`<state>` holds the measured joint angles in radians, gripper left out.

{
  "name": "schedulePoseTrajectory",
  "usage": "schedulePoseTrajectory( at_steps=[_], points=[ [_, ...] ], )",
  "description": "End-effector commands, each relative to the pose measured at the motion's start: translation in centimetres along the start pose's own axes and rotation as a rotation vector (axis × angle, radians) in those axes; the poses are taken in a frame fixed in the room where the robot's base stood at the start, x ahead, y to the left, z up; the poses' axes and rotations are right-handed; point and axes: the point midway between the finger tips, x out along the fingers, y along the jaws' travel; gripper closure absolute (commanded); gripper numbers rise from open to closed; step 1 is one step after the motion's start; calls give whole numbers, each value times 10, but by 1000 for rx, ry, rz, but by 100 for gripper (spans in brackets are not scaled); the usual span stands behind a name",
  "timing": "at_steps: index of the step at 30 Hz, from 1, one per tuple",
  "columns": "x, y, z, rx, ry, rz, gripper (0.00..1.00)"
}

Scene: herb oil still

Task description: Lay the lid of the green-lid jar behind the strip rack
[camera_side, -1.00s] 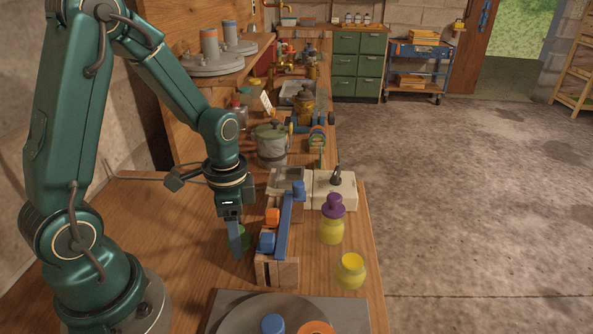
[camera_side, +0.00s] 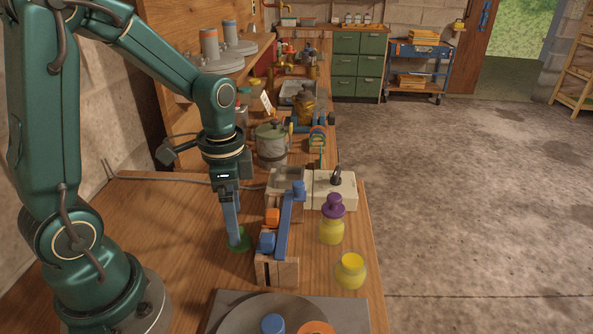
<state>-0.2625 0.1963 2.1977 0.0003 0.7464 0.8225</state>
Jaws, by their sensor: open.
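A green lid (camera_side: 244,247) rests on the wooden bench, apparently flat, just left of the strip rack. The strip rack (camera_side: 284,274) is a wooden block with a long blue bar and blue and orange pieces on it. My gripper (camera_side: 234,243) is open, pointing down with its fingertips at the lid, and its fingers hide part of the lid. I cannot tell whether the fingers touch it. A jar with yellow contents (camera_side: 351,272) stands lidless right of the rack. A purple-lidded jar (camera_side: 332,229) stands behind that jar.
A white box with a dark knob (camera_side: 337,189) stands behind the rack. A grey plate (camera_side: 230,311) with blue and orange pieces lies at the front. A lidded pot (camera_side: 271,146) stands farther back. The bench left of my gripper is clear.

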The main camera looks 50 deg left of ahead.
Motion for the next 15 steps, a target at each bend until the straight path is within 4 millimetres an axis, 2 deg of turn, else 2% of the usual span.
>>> schedulePoseTrajectory(
  at_steps=[3, 7, 15],
  points=[
    [-25, -1, -1, 0, 6, -7, 13],
    [-47, 0, 0, 0, 5, -5, 13],
    [-71, 1, 0, -2, 2, -2, 13]
  ],
)
